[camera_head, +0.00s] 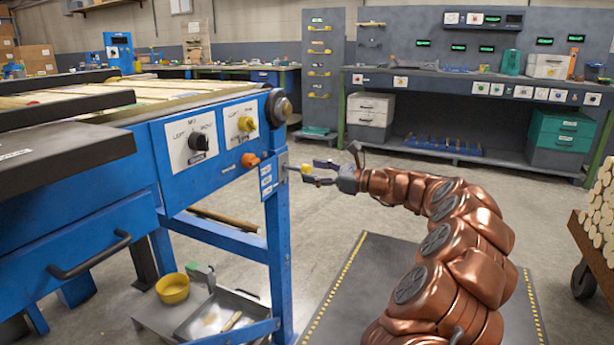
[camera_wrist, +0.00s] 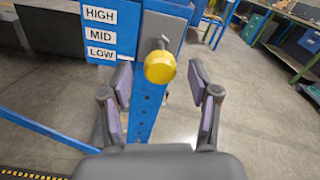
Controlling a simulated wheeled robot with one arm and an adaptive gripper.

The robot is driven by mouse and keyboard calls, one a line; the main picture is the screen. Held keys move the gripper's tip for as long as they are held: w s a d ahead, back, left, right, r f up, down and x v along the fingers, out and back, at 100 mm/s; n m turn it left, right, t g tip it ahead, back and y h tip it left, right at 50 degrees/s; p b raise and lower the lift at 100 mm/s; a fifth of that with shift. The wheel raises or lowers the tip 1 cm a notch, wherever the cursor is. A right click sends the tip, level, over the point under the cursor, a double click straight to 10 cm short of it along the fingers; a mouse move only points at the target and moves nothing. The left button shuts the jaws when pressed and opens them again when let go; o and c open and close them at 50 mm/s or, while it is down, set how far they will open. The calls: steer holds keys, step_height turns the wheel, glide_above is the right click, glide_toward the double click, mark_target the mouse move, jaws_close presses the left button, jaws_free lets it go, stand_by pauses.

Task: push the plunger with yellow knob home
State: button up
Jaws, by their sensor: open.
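The plunger's yellow knob (camera_wrist: 160,67) faces my wrist camera on a short dark rod (camera_wrist: 160,44) that stands out from a plate on the blue post (camera_wrist: 148,108). The yellow knob also shows in the head view (camera_head: 306,169), beside the blue machine's leg. My gripper (camera_head: 314,173) points left at the post. In the wrist view its open fingers (camera_wrist: 160,84) stand to the left and right of the knob, with a gap on each side. Nothing is held. The knob is partly between the fingers in the head view, and I cannot tell its exact depth.
A HIGH, MID, LOW label (camera_wrist: 100,31) is left of the knob. The machine's control panel (camera_head: 210,138) carries a black dial, another yellow knob and an orange knob (camera_head: 250,160). A yellow bowl (camera_head: 173,288) stands low down. The floor behind my gripper is open.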

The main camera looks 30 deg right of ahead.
mark_target(302, 170)
steer(key=shift+b+x, duration=0.4)
steer(key=shift+x, duration=0.95)
jaws_close()
